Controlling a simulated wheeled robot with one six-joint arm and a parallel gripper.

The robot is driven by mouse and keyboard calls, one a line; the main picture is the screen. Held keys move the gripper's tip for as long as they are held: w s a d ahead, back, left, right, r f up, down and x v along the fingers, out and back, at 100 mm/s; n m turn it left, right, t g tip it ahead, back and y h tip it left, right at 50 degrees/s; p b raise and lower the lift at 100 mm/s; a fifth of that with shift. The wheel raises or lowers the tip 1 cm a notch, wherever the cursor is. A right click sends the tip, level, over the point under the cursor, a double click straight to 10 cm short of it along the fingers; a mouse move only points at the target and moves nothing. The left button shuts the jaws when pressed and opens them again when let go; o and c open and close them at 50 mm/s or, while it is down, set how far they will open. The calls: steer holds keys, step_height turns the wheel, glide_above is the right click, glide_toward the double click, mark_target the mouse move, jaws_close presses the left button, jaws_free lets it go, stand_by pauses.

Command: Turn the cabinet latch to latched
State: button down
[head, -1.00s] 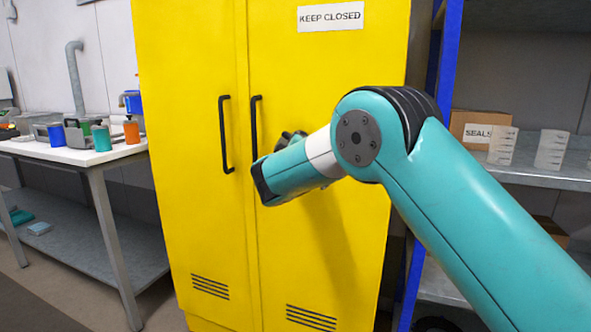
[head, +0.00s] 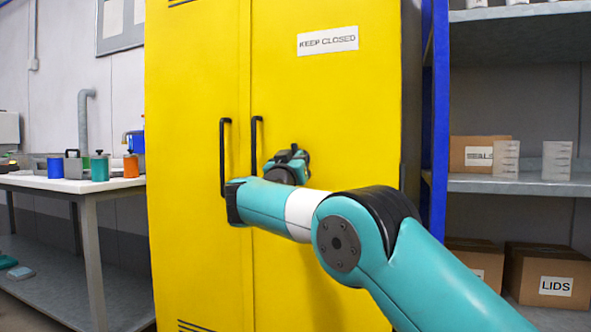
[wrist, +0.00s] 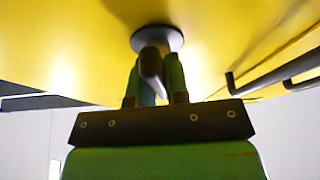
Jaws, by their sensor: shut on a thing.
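The yellow cabinet (head: 325,90) stands upright with both doors closed and a "KEEP CLOSED" label (head: 327,40) on the right door. Its latch (wrist: 152,65) shows in the wrist view as a dark lever on a round grey base against the yellow door. My gripper (wrist: 157,80) is shut on the latch lever, with a green finger on each side of it. In the head view my gripper (head: 292,160) is at the right door, right of the handles; the latch there is mostly hidden by it. I cannot tell the latch's exact angle.
Two black door handles (head: 226,160) stand left of my gripper; they also show in the wrist view (wrist: 275,75). A blue-posted shelf (head: 525,186) with boxes is at the right.

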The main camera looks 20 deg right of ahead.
steer(key=shift+m+h, duration=0.3)
steer(key=shift+m, duration=0.8)
steer(key=c, duration=1.1)
jaws_free()
steer(key=b+v, duration=1.2)
steer(key=v, duration=0.5)
steer(key=shift+s+a+r+b, duration=0.1)
steer(key=shift+s+a+b, duration=0.1)
steer(key=shift+b, duration=0.2)
steer(key=shift+w, duration=0.1)
